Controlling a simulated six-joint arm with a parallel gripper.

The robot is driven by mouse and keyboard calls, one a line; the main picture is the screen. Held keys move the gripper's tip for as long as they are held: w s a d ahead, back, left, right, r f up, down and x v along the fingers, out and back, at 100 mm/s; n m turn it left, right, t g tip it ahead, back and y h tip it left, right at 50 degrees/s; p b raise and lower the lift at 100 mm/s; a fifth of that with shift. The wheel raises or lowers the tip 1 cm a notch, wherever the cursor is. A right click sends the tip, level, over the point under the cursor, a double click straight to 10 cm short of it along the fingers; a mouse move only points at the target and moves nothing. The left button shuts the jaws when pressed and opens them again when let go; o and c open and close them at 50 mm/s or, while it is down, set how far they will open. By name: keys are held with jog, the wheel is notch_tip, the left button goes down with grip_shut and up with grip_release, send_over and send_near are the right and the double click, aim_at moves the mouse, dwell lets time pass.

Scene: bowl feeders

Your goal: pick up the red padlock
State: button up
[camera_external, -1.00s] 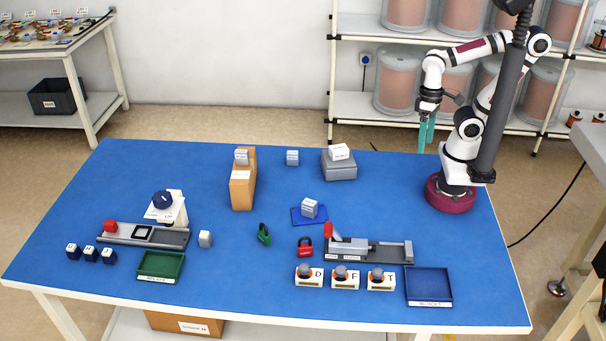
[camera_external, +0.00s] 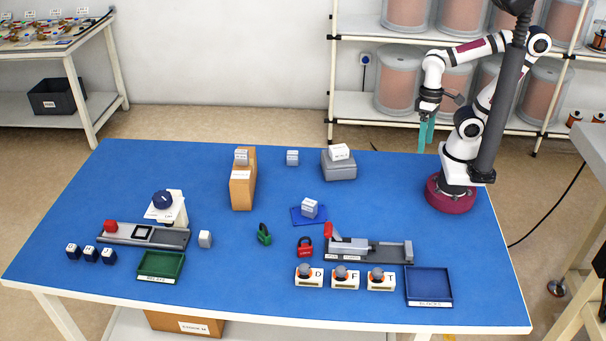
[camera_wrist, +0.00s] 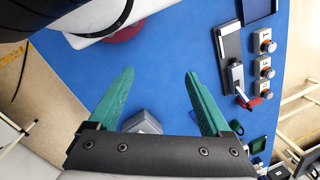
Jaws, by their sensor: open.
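The red padlock (camera_external: 305,248) stands on the blue table mat, left of the grey lever fixture (camera_external: 372,250) and behind the white button box marked D. My gripper (camera_external: 426,148) is high at the back right, far from the padlock, with its teal fingers pointing down. In the wrist view my gripper (camera_wrist: 158,75) is open, with nothing between the fingers. A small red patch (camera_wrist: 255,102) shows there at the fixture's end; I cannot tell whether it is the padlock or the fixture's red handle.
A green padlock (camera_external: 264,234) lies left of the red one. White button boxes (camera_external: 345,280) stand in front, with a blue tray (camera_external: 429,286) to their right. A grey block sits on a blue pad (camera_external: 298,216) behind. The right part of the mat is clear.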

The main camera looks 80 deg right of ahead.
jog(key=c, duration=0.9)
jog(key=shift+a, duration=0.1)
jog(key=w+a+f+m+g+y, duration=0.2)
jog(key=w+a+m+y, duration=0.75)
jog(key=a+m, duration=0.25)
jog(key=m+t+y, duration=0.2)
jog(key=m+t, duration=0.8)
jog(key=m, duration=0.7)
send_near(305, 246)
jog(key=shift+a+r, duration=0.35)
jog(key=shift+r, duration=0.15)
jog(key=shift+a+r, duration=0.3)
jog(key=shift+r, duration=0.25)
jog(key=x, duration=0.5)
jog(key=shift+w+a, duration=0.2)
jog(key=shift+w, duration=0.3)
